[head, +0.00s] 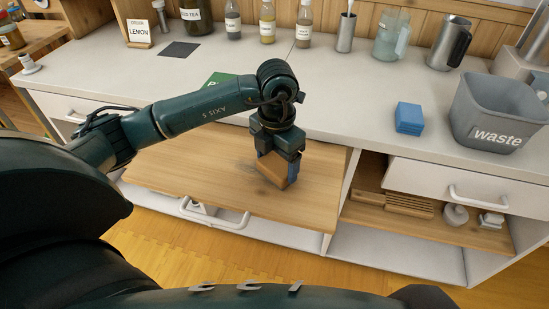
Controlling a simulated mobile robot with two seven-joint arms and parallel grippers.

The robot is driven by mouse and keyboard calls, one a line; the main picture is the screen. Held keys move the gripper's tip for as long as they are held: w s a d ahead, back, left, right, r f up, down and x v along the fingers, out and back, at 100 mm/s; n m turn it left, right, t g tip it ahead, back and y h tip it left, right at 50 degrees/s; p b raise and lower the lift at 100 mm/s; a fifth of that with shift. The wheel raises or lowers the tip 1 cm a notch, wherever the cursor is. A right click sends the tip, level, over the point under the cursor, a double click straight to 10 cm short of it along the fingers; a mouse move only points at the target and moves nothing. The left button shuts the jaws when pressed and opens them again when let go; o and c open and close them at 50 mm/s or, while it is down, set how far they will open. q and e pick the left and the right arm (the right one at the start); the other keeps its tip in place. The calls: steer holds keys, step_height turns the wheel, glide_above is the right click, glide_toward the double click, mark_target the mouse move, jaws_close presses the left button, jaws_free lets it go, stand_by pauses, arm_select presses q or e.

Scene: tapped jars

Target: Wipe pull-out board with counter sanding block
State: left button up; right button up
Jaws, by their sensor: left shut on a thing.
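The pull-out board (170,175) is a wooden panel drawn out from under the counter, with a dark smudge (246,165) on it near the block. My left gripper (280,152) points down over the right part of the board. It is shut on a tan and blue-grey block, the sanding block (272,170), held tilted at the board's surface. I cannot tell whether the block's lower edge touches the wood. The gripper hides part of the block and the board behind it. My right gripper is not in view.
A blue block (409,117) and a grey waste bin (498,115) stand on the counter (345,100) at right. Bottles, a steel cup (346,32), a glass jar (391,36) and a steel pitcher (449,43) line the back. An open shelf (480,235) lies right of the board.

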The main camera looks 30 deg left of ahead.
arm_select(q)
steer(key=shift+w+d, duration=0.2)
steer(key=shift+d, duration=0.65)
steer(key=shift+w+d, duration=0.15)
steer(key=shift+d, duration=0.65)
steer(key=shift+w+d, duration=0.2)
steer(key=shift+d, duration=0.65)
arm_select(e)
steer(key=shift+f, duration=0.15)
